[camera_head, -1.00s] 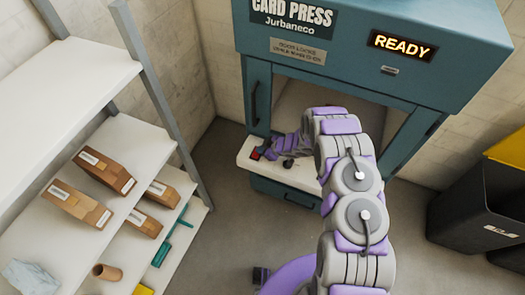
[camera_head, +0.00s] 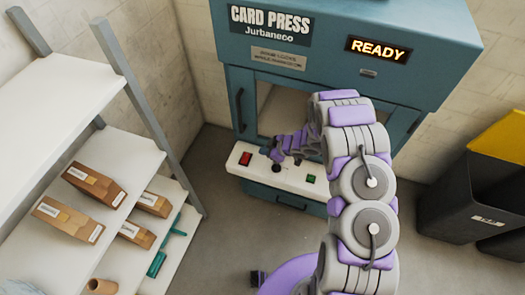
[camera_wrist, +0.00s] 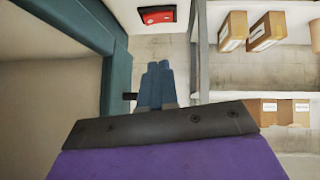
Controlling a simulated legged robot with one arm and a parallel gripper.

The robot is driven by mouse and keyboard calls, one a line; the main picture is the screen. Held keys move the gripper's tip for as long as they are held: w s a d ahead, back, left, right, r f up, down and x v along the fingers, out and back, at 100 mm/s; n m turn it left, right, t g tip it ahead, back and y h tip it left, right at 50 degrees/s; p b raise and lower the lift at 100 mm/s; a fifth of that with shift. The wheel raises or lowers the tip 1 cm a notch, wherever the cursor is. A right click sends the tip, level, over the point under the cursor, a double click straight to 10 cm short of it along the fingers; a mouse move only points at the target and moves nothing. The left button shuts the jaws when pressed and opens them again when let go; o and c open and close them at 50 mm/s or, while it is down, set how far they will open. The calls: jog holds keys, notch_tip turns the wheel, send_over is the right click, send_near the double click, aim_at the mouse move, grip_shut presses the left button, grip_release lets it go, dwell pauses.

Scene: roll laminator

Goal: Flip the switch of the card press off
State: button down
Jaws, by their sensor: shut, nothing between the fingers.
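The teal card press (camera_head: 345,70) stands against the back wall, its display (camera_head: 378,50) lit with "READY". Its white control ledge (camera_head: 260,172) carries a red switch (camera_head: 245,158) at the left, a black knob (camera_head: 276,168) in the middle and a green button (camera_head: 310,178) at the right. The switch is uncovered; its position is too small to tell. My gripper (camera_head: 275,154) is above the ledge near the knob, right of the red switch and apart from it. In the wrist view its fingers (camera_wrist: 157,72) are together and empty, beside the press's teal frame (camera_wrist: 118,75).
A shelf rack (camera_head: 125,160) with several brown boxes stands at the left. A black bin with a yellow lid (camera_head: 500,140) stands at the right.

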jog(key=shift+w+b, duration=0.15)
jog(key=shift+b, duration=0.15)
jog(key=shift+w+b, duration=0.45)
jog(key=shift+b, duration=0.65)
jog(key=shift+d+r, duration=0.2)
